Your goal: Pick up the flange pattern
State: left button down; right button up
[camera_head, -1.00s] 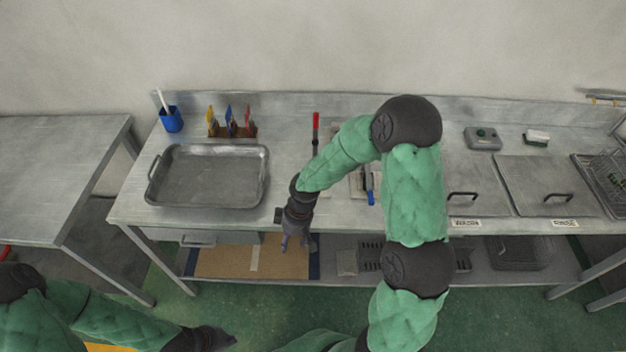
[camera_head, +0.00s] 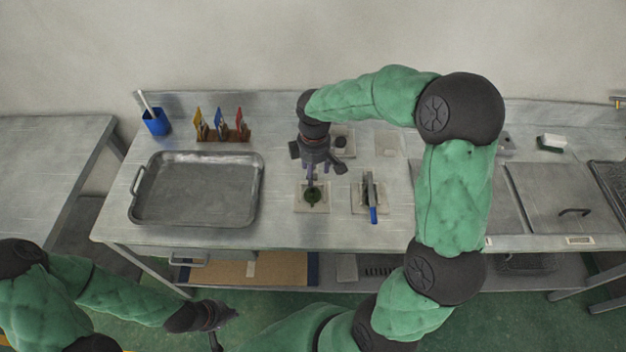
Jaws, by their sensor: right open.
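A dark green round piece, which looks like the flange pattern (camera_head: 313,196), lies on a pale square plate (camera_head: 301,206) on the metal bench. My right gripper (camera_head: 312,183) points down right above it, its fingers open and partly covering its far side. I cannot tell whether the fingertips touch it. My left gripper (camera_head: 215,335) hangs low at the bottom left, in front of the bench and far from the piece. Its fingers are too unclear to read.
A blue-handled tool (camera_head: 371,200) lies on a second pale plate just to the right. A metal tray (camera_head: 143,212) stands to the left. Behind are a blue cup (camera_head: 156,124) and a rack (camera_head: 222,135) with coloured tools. Lidded basins (camera_head: 565,190) are at the right.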

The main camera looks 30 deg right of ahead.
jog(key=b, duration=0.1)
send_over(313, 191)
jog(key=f, duration=0.5)
jog(key=shift+s, duration=0.2)
jog(key=shift+d+f, duration=0.1)
jog(key=shift+f, duration=0.15)
jog(key=shift+w+a+f+b, duration=0.15)
jog(key=shift+f+b, duration=0.35)
jog(key=shift+f, duration=0.8)
jog(key=shift+w+a+f+b, duration=0.1)
jog(key=shift+f+b, duration=0.35)
jog(key=shift+f, duration=0.85)
jog(key=c, duration=1.1)
